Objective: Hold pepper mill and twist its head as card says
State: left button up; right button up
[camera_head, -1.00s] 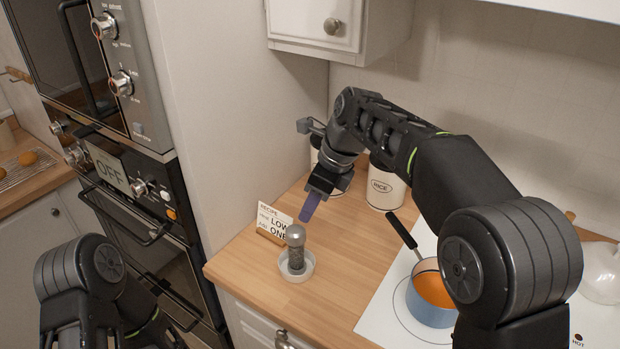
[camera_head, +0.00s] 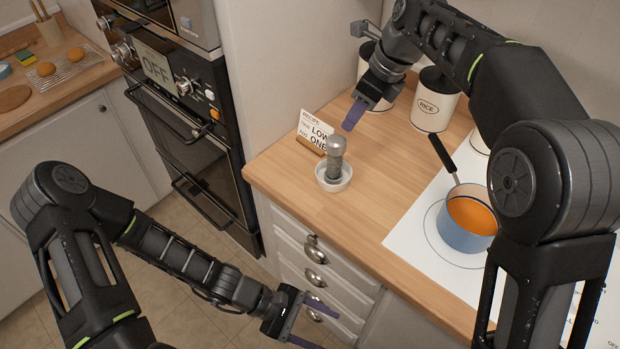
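The pepper mill (camera_head: 336,158), with a grey head and a darker body, stands upright in a small white dish (camera_head: 334,184) near the counter's front left. The recipe card (camera_head: 314,132) stands behind it; "RECIPE", "LOW" and "ONE" are readable, and the mill overlaps its right edge. My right gripper (camera_head: 354,114) hangs above and behind the mill, apart from it. Its purple fingers overlap in this view, so their gap is hidden. My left gripper (camera_head: 325,331) is open and empty, low in front of the drawers, below the counter edge.
A blue pot (camera_head: 462,238) of orange soup sits on the white hob, its black handle toward the back. A RICE canister (camera_head: 434,100) and another stand behind. The wall oven (camera_head: 185,130), showing OFF, is left. Bare counter lies right of the mill.

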pick_arm(q)
jog(key=w+r+n+t+h, duration=0.4)
jog(key=w+r+n, duration=0.1)
jog(key=w+r, duration=0.25)
jog(key=n+t, duration=0.8)
jog(key=t, duration=0.1)
send_near(328, 167)
jog(key=shift+y, duration=0.4)
jog(key=x, duration=0.4)
jog(key=shift+w+d+r, duration=0.1)
jog(key=shift+w+d, duration=0.05)
jog(key=shift+d, duration=0.05)
jog(key=shift+d, duration=0.1)
jog(key=shift+x, duration=3.85)
jog(key=shift+c, duration=0.2)
grip_shut()
